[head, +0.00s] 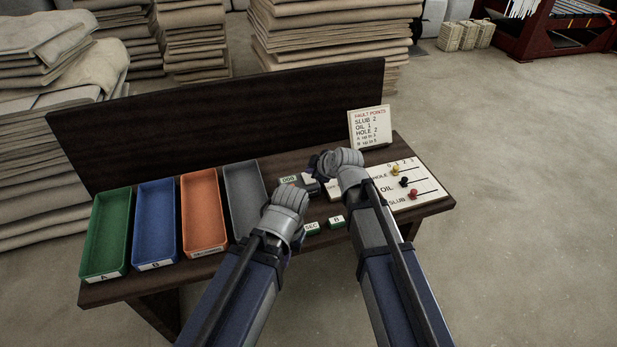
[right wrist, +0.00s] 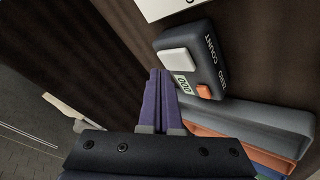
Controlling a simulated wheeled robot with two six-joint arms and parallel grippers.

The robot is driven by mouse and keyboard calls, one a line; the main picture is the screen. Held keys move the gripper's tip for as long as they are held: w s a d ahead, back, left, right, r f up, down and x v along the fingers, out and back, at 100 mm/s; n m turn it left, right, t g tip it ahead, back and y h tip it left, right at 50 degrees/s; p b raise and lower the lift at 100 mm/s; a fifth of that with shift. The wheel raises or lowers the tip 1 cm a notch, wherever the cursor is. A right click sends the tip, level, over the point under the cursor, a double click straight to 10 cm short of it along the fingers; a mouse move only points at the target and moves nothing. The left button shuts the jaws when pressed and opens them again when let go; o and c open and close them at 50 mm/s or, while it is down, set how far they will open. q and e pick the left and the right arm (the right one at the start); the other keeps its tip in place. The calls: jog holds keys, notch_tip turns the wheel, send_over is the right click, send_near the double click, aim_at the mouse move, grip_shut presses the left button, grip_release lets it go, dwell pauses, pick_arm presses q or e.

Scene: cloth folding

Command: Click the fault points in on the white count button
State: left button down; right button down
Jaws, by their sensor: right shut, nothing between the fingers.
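The dark grey counter (right wrist: 208,60) lies on the table in the right wrist view, with a white COUNT button (right wrist: 177,62), an orange ZERO button (right wrist: 203,91) and a display that appears to read 000. In the head view the counter (head: 291,181) is partly hidden by my grippers. My right gripper (right wrist: 160,74) is shut and empty, its purple fingertips just beside the white button, apart from it in the picture. It also shows in the head view (head: 317,163). My left gripper (head: 290,200) is nearer the front edge; its fingers are hidden. A fault points card (head: 370,127) reads SLUB 2, OIL 1, HOLE 2.
A white board (head: 425,180) with yellow, black and red pegs lies at the right, with rows HOLE, OIL and SLUB. Green (head: 104,235), blue (head: 155,225), orange (head: 203,212) and grey (head: 246,195) trays stand at the left. Small SEC (head: 311,228) and B (head: 336,221) blocks lie in front.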

jog(key=shift+f, duration=0.15)
jog(key=shift+f+b, duration=0.25)
jog(key=shift+b, duration=0.15)
jog(key=shift+f+b, duration=0.5)
dwell(0.4)
jog(key=shift+r, duration=0.2)
jog(key=shift+r+p, duration=0.75)
jog(key=shift+p, duration=0.2)
notch_tip(320, 180, up, 5)
jog(key=p, duration=0.5)
